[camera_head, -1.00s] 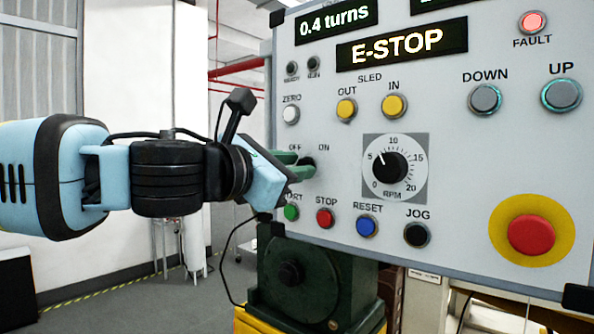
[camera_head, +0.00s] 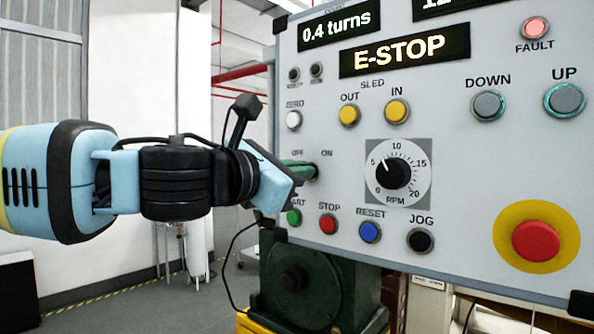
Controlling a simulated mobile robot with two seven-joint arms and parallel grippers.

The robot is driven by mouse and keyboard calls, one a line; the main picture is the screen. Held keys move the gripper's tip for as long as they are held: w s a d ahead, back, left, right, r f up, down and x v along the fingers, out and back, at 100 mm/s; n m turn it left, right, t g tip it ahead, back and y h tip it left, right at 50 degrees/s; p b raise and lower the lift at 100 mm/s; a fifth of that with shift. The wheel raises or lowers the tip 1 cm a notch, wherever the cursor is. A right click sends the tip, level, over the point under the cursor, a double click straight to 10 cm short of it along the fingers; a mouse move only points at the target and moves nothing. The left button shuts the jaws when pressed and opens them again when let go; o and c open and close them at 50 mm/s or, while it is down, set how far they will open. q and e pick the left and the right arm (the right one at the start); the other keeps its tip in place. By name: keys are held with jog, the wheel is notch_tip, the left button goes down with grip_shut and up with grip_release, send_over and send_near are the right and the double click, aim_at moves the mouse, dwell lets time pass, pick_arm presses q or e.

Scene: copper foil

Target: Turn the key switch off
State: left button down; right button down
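The key switch sits on the grey control panel (camera_head: 460,150) just under the OFF and ON labels. It is mostly hidden behind my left gripper (camera_head: 306,171). The gripper comes in from the left, and its green fingers reach the panel at the switch. I cannot tell whether the fingers are closed on the key or which way the key points. The display (camera_head: 404,50) above reads E-STOP. My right gripper is not in view.
Close by are the START button (camera_head: 293,217), the red STOP button (camera_head: 328,223), the white ZERO button (camera_head: 293,121) and the RPM dial (camera_head: 396,173). A large red emergency button (camera_head: 536,240) is at lower right. A dark green machine (camera_head: 300,282) stands below the panel.

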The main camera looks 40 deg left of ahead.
pick_arm(q)
jog(key=shift+a+n, duration=0.15)
jog(key=shift+n, duration=2.7)
jog(key=shift+a+n, duration=0.1)
jog(key=shift+n, duration=2.75)
jog(key=c, duration=1.6)
grip_release()
jog(key=shift+s, duration=0.1)
